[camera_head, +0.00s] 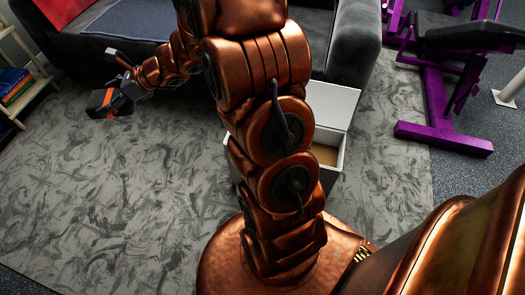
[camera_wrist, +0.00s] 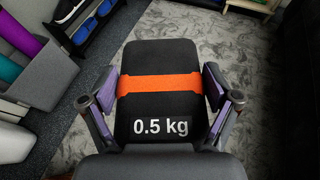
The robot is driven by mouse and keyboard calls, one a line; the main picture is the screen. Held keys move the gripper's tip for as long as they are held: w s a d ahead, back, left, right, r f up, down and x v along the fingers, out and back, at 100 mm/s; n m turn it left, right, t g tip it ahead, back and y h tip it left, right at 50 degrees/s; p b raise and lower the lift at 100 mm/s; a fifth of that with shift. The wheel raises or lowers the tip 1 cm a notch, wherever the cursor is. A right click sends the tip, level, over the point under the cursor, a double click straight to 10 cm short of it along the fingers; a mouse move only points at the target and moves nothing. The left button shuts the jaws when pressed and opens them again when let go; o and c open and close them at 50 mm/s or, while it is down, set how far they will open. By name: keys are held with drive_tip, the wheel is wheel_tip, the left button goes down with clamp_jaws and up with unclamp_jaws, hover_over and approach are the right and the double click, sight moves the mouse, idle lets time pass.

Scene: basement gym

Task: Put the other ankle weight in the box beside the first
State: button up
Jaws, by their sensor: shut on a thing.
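The ankle weight (camera_wrist: 158,58) is black with an orange strap and a "0.5 kg" label. My gripper (camera_wrist: 160,90) is shut on it, one finger on each side. In the head view, my gripper (camera_head: 120,92) holds the ankle weight (camera_head: 101,103) above the carpet at the left, in front of the sofa. The white box (camera_head: 334,104) stands open behind my arm, right of centre, with its lid raised. Part of its brown inside shows. My arm covers much of the box, and no other ankle weight is visible.
A dark grey sofa (camera_head: 345,45) is at the back. A purple weight bench (camera_head: 440,100) stands at the right. A grey bin (camera_wrist: 45,85) of rolled mats shows in the wrist view. The left carpet (camera_head: 120,190) is clear.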

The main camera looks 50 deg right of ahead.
drive_tip(key=s+d+f+n+g+y+b, duration=0.1)
drive_tip(key=s+d+f+n+g, duration=0.2)
drive_tip(key=s+f+n+g, duration=0.55)
drive_tip(key=s+d+f+n+g+y+b, duration=0.15)
drive_tip(key=s+d+f+n+g, duration=0.35)
drive_tip(key=s+f, duration=0.55)
drive_tip(key=s+d+f+n+g+h, duration=0.25)
drive_tip(key=s+d+n+g, duration=0.2)
drive_tip(key=s, duration=0.25)
drive_tip(key=s+d+f+n+g+h, duration=0.2)
drive_tip(key=s+d+n+g+h, duration=0.1)
drive_tip(key=s+d, duration=0.3)
drive_tip(key=s+d+f+n+g+h+b, duration=0.1)
drive_tip(key=s+d+n+h, duration=0.35)
drive_tip(key=d, duration=0.55)
drive_tip(key=s+d+f+n+g+h+b, duration=0.1)
drive_tip(key=s+d+n+h, duration=0.35)
drive_tip(key=d, duration=0.45)
drive_tip(key=d+f+n+t+h+b, duration=0.1)
drive_tip(key=d+f+t+h, duration=0.15)
drive_tip(key=d, duration=0.35)
drive_tip(key=shift+g+h, duration=0.35)
drive_tip(key=shift+g, duration=0.1)
drive_tip(key=shift+s+f+b, duration=0.15)
drive_tip(key=shift+f+b, duration=1.4)
drive_tip(key=shift+f, duration=2.75)
drive_tip(key=o, duration=1.4)
drive_tip(key=shift+f, duration=0.15)
